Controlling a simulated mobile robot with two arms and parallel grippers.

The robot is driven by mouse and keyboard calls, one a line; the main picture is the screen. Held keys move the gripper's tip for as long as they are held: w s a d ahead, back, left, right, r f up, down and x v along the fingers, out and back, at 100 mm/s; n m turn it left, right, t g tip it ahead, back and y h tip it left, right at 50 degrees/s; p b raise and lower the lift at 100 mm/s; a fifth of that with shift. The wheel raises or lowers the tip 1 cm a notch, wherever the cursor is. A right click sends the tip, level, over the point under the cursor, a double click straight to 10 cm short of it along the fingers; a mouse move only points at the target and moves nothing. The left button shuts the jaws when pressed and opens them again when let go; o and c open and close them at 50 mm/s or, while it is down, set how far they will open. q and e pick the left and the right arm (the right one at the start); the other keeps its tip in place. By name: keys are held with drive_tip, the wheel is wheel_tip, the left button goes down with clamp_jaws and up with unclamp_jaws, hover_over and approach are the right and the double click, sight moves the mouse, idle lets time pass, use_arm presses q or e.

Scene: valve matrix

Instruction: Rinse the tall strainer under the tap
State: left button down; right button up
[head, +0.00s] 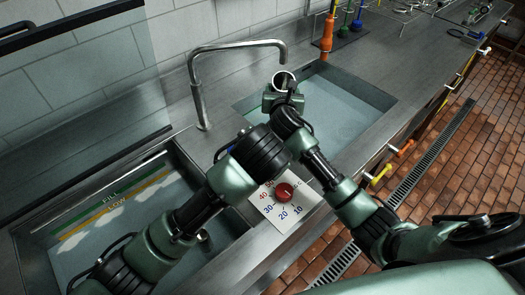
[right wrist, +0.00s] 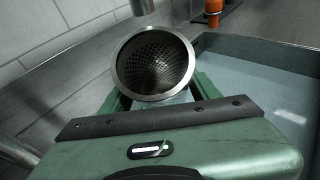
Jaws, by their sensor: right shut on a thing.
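My right gripper (head: 283,102) is shut on the tall strainer (head: 284,80). In the right wrist view the strainer (right wrist: 154,62) has a round metal rim and a perforated inside, and its mouth faces the camera. Green gripper fingers flank it. In the head view the strainer is just below the spout end of the tap (head: 235,45), above the left end of the right basin (head: 345,110). The tap's spout (right wrist: 142,6) shows at the top of the wrist view. I see no clear water stream. My left arm crosses the left basin; its gripper cannot be made out.
The left basin (head: 32,250) has FILL and LOW bands. A red knob (head: 284,191) on a numbered card sits between the basins, close to my arms. An orange-handled tool (head: 326,35) and a wire rack (head: 405,8) stand at the back.

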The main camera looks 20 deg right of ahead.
drive_tip(key=s+a+p, duration=0.3)
drive_tip(key=s+p, duration=0.1)
drive_tip(key=s, duration=0.2)
drive_tip(key=shift+s, duration=0.35)
drive_tip(key=shift+w+r, duration=0.1)
idle(1.0)
drive_tip(key=s+a+r+p, duration=0.1)
drive_tip(key=s+r+p, duration=0.3)
drive_tip(key=p, duration=0.3)
drive_tip(key=shift+s+a, duration=0.3)
drive_tip(key=shift+s, duration=0.1)
